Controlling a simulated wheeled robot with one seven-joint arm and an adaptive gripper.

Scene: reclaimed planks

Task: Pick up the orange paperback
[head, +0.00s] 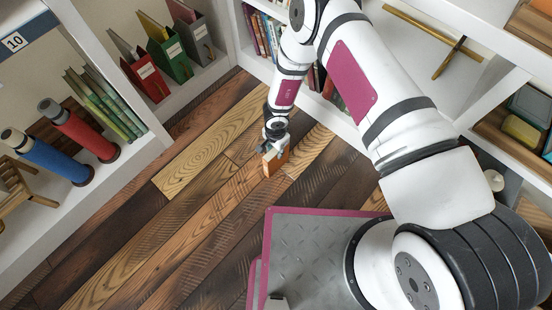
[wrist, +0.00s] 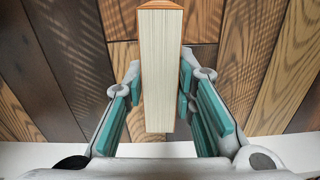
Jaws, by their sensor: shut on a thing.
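The orange paperback (head: 275,160) is between the jaws of my gripper (head: 274,147) in the head view, above or at the plank floor. In the wrist view the paperback (wrist: 160,70) shows its cream page edge towards the camera, with thin orange cover edges on both sides. The two fingers of my gripper (wrist: 163,90) stand on either side of it, with teal pads facing inwards. My gripper is shut on the book. Its far end is hidden, and I cannot tell whether it touches the floor.
White shelves stand around the floor. The left one holds a blue roll (head: 50,160), a red roll (head: 82,132) and green books (head: 105,100). Red (head: 146,75), green (head: 171,57) and grey (head: 198,40) file holders stand at the back. The plank floor (head: 150,235) left of the book is clear.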

